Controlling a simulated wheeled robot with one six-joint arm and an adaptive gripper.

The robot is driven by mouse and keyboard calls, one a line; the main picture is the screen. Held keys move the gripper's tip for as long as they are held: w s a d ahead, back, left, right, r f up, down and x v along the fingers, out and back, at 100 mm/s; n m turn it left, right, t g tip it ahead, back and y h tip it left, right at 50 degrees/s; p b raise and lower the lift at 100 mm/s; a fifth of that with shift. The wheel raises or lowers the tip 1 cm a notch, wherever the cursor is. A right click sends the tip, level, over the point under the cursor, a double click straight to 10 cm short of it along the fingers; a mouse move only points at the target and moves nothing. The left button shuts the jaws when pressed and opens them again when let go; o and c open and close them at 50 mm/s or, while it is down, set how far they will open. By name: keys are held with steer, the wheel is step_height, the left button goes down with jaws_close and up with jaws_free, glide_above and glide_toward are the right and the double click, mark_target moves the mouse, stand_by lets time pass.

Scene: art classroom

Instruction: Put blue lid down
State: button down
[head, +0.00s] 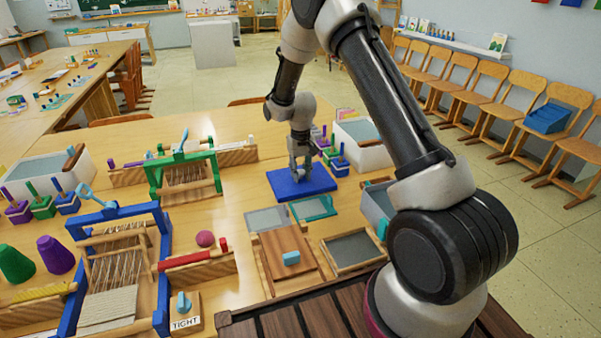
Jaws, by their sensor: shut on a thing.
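The blue lid (318,184) is a flat, wide blue slab in the middle of the head view, over the far part of the wooden table (240,203). My gripper (299,175) points down at the middle of the lid and is shut on it. The part of the lid that it grips is hidden by the fingers. The lid looks level. I cannot tell whether it touches the table or hangs just above it.
Small coloured pegged blocks (339,166) and a white bin (376,155) stand behind right. A green loom (154,178) stands left. Bare tabletop lies left of the lid.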

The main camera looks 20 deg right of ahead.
steer(key=shift+f, duration=0.1)
steer(key=c, duration=1.1)
jaws_free()
steer(key=shift+c, duration=0.2)
